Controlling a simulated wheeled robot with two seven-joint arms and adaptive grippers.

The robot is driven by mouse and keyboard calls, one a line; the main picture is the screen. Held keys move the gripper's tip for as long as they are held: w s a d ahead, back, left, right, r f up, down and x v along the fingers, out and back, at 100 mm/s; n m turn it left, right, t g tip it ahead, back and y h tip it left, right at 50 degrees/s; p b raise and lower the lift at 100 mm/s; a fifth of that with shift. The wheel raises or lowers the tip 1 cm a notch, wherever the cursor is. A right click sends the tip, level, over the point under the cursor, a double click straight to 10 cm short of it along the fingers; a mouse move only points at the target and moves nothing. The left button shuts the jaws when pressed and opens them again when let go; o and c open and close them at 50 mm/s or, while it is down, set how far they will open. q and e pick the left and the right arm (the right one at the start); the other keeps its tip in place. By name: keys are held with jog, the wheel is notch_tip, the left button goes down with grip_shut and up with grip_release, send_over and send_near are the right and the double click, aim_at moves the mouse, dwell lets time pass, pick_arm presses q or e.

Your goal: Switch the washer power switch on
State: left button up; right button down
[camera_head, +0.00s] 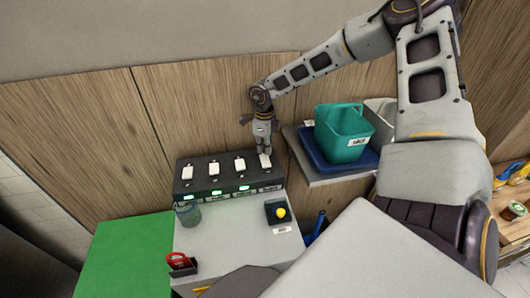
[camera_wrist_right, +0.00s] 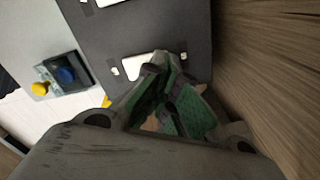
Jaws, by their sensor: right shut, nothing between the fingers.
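A dark switch panel (camera_head: 203,174) stands at the back of the light worktop and carries a row of white switches. Its labels are too small to read, so I cannot tell which switch is the washer's. My right gripper (camera_head: 263,149) is shut and empty, pointing down at the rightmost switch (camera_head: 265,161). In the right wrist view its fingertips (camera_wrist_right: 170,68) are at the edge of a white switch (camera_wrist_right: 139,66); whether they touch it I cannot tell. Green lights glow below some switches, one near the middle (camera_head: 216,192). My left gripper is not in view.
A teal bucket (camera_head: 343,132) in a blue tray (camera_head: 325,158) stands on a shelf to the right. A wooden wall rises behind the panel.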

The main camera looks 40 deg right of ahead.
aim_at(264, 156)
jog(key=shift+f+b, duration=0.55)
jog(key=shift+b, duration=0.05)
dwell(0.6)
jog(key=shift+d+f+b, duration=0.1)
jog(key=shift+f+b, duration=0.55)
jog(key=shift+b, duration=0.05)
dwell(0.8)
jog(key=shift+r, duration=0.25)
jog(key=shift+r+p, duration=0.5)
jog(key=shift+r, duration=0.7)
jog(key=shift+r+p, duration=0.65)
jog(key=shift+r, duration=1.5)
jog(key=shift+r, duration=0.1)
